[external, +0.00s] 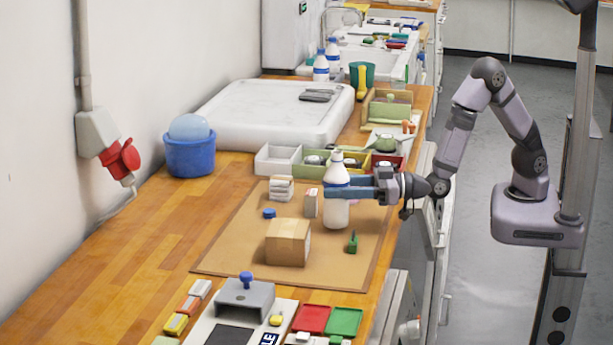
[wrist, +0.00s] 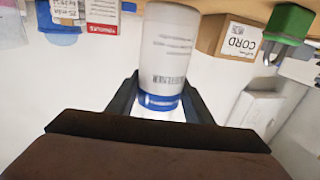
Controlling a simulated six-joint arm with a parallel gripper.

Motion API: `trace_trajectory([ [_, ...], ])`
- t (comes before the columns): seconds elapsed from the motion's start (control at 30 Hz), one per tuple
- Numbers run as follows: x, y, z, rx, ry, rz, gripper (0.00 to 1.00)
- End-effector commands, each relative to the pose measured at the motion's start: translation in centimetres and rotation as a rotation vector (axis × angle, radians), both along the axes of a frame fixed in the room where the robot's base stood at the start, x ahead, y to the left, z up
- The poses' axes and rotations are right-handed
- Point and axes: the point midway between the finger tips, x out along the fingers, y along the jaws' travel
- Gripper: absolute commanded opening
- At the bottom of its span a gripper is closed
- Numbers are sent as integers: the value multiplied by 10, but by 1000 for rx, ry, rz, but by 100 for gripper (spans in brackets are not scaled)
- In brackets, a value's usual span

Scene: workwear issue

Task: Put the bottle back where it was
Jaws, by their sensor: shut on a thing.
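A white bottle with a blue band (external: 336,212) is upright over the right part of the brown mat (external: 230,250). I cannot tell whether its base touches the mat. My gripper (external: 337,192) reaches in from the right, level, and is shut around the bottle at its blue band, which it partly hides. In the wrist view the bottle (wrist: 170,50) appears neck down, its blue band between my two dark fingers (wrist: 160,95).
A cardboard box (external: 287,243), a green item (external: 351,243), a blue cap-like piece (external: 269,213) and small packets (external: 281,189) are around the bottle. A divided tray (external: 278,160) stands behind. Two similar bottles (external: 321,66) stand near the sink.

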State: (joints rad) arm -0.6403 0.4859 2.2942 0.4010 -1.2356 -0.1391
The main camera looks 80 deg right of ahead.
Motion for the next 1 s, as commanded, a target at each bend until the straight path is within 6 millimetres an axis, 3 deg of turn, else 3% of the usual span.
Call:
trace_trajectory([
  [0.17,0,0,-12,1,-2,0,16],
  [0.63,0,0,-17,2,-3,0,16],
  [0.67,0,0,-17,1,-1,0,51],
  [0.7,0,0,-17,1,-1,0,61],
  [0.73,0,0,-17,1,-1,0,65],
  [1.0,0,0,-16,1,-1,0,65],
])
